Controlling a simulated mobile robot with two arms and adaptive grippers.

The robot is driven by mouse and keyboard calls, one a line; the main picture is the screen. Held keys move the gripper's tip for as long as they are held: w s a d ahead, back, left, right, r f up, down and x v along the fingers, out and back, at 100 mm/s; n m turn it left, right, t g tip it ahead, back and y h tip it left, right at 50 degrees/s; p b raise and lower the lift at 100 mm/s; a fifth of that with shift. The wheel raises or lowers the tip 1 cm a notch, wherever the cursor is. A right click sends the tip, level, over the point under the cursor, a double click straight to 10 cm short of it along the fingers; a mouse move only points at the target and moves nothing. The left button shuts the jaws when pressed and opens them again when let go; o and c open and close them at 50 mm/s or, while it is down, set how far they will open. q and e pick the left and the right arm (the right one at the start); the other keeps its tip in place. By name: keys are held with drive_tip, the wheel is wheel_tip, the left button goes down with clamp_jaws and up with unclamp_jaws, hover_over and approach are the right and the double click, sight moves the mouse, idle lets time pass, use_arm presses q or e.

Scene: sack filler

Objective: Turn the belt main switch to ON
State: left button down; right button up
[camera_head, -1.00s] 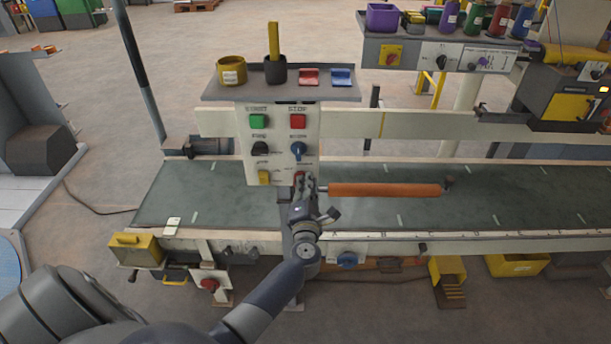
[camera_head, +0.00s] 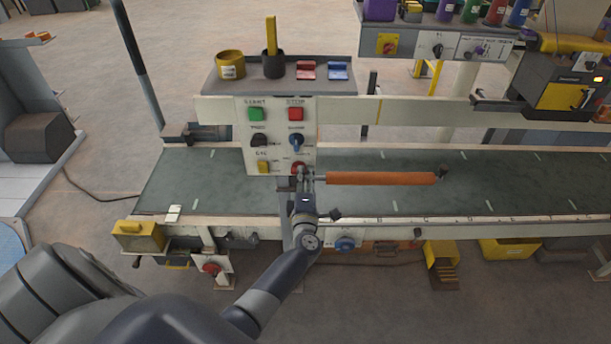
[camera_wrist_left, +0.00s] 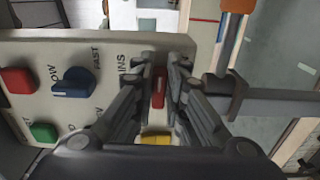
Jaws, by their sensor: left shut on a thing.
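The control panel (camera_head: 277,150) stands on the near side of the belt. Its red mains switch (camera_head: 299,167) is at the lower right, under the blue speed knob (camera_head: 296,143). My left gripper (camera_head: 301,175) reaches it from the front and hides part of it. In the left wrist view the red switch handle (camera_wrist_left: 159,88) sits between the two fingers of the left gripper (camera_wrist_left: 163,68), which is shut on it. The handle lies along the fingers there, beside a partly hidden label ending in "INS". The ON and OFF marks cannot be read. My right gripper is not in view.
Green start (camera_head: 256,114) and red stop (camera_head: 295,114) buttons, a black knob (camera_head: 260,140) and a yellow switch (camera_head: 263,167) are close by on the panel. An orange roller (camera_head: 380,178) extends just right of the gripper.

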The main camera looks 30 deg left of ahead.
use_arm(q)
drive_tip(key=shift+f, duration=0.1)
drive_tip(key=c, duration=1.6)
unclamp_jaws()
drive_tip(key=v, duration=1.2)
